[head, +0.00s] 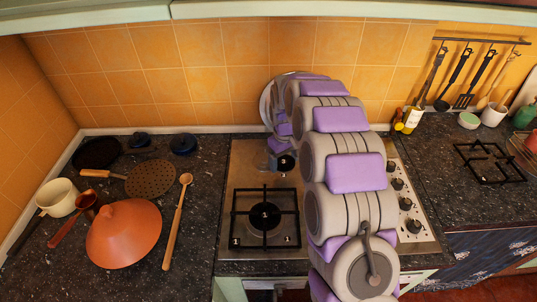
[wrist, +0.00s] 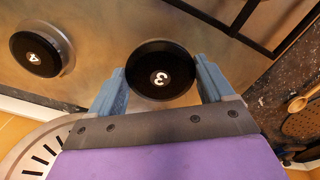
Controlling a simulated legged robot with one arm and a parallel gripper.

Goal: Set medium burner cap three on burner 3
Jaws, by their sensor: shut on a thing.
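The black round cap marked 3 (wrist: 160,72) is between the two blue-grey fingers of my gripper (wrist: 160,86) in the wrist view. My gripper is shut on it, one finger at each side. In the head view the cap (head: 286,163) is at the back left of the steel hob (head: 240,165), with my gripper (head: 278,163) low beside it. Burner 3 is beneath the cap and mostly hidden. I cannot tell whether the cap rests flat on it. A black cap marked 4 (wrist: 38,55) sits on a silver burner beside it in the wrist view.
A black grate (head: 265,217) stands over burner 1 at the front left of the hob. My arm covers the hob's right part, beside the knobs (head: 405,204). Another grate (head: 489,162) lies on the right counter. An orange lid (head: 124,233) and wooden spoon (head: 177,222) lie left.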

